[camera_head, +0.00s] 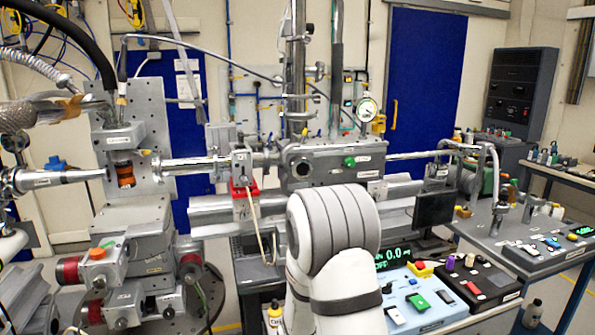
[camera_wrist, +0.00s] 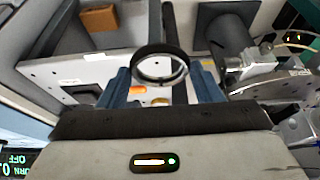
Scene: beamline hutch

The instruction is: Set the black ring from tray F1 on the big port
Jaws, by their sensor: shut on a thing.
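The black ring (camera_wrist: 160,49) shows in the wrist view. My gripper (camera_wrist: 162,76) is shut on it, with a blue finger on each side. The ring is held up and its open middle faces the camera. In the head view my arm stands in front of the beamline, and the gripper and ring are hidden behind it. A grey metal chamber (camera_head: 330,165) lies behind the arm. I cannot tell which opening is the big port. I cannot tell which tray is F1, as the labels are too small to read.
A monitor (camera_head: 434,208) and a bench (camera_head: 480,235) lie beyond. A pressure gauge (camera_head: 367,108) and horizontal pipes stick out around the chamber.

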